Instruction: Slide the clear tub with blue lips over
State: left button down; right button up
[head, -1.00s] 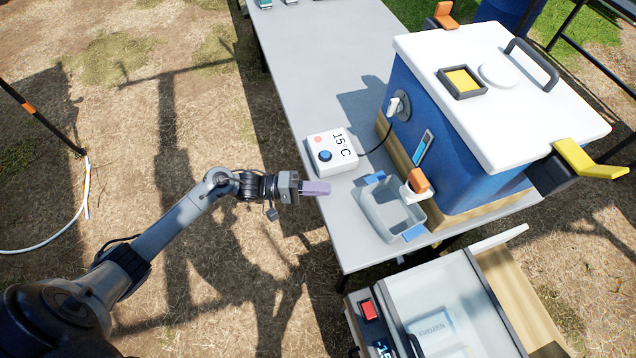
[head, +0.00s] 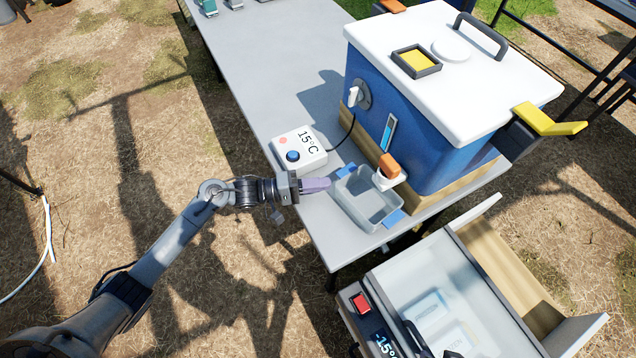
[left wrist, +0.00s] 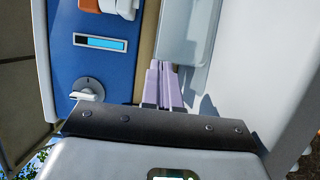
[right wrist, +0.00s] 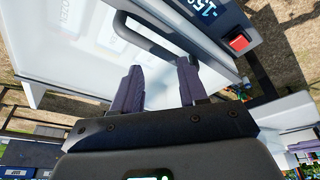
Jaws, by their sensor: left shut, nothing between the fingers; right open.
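The clear tub with blue lips (head: 372,222) sits on the grey table below the spigot of the blue cooler. One blue lip is at its far left end, the other at its near right end. It also shows in part in the left wrist view (left wrist: 188,35). My left gripper (head: 328,184) is shut and empty, its lilac fingertips right beside the tub's left side. I cannot tell if they touch it. My right gripper (right wrist: 160,85) is open and empty in the right wrist view, above the glass-topped freezer box.
The blue cooler (head: 440,150) with white lid stands behind the tub. A white 15°C controller (head: 310,160), cabled to the cooler, sits left of the tub. The freezer box (head: 400,275) with a red button stands off the table's near end. Bare table lies around the controller.

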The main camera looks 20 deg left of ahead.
pick_arm(q)
jog(key=shift+s+d+r+p, duration=0.15)
jog(key=shift+d+r+p, duration=0.15)
jog(key=shift+d+p, duration=0.65)
jog(key=shift+p, duration=0.55)
jog(key=shift+d+f, duration=0.2)
jog(key=shift+d, duration=0.05)
jog(key=shift+f, duration=0.1)
jog(key=shift+a, duration=0.1)
jog(key=shift+s, duration=0.1)
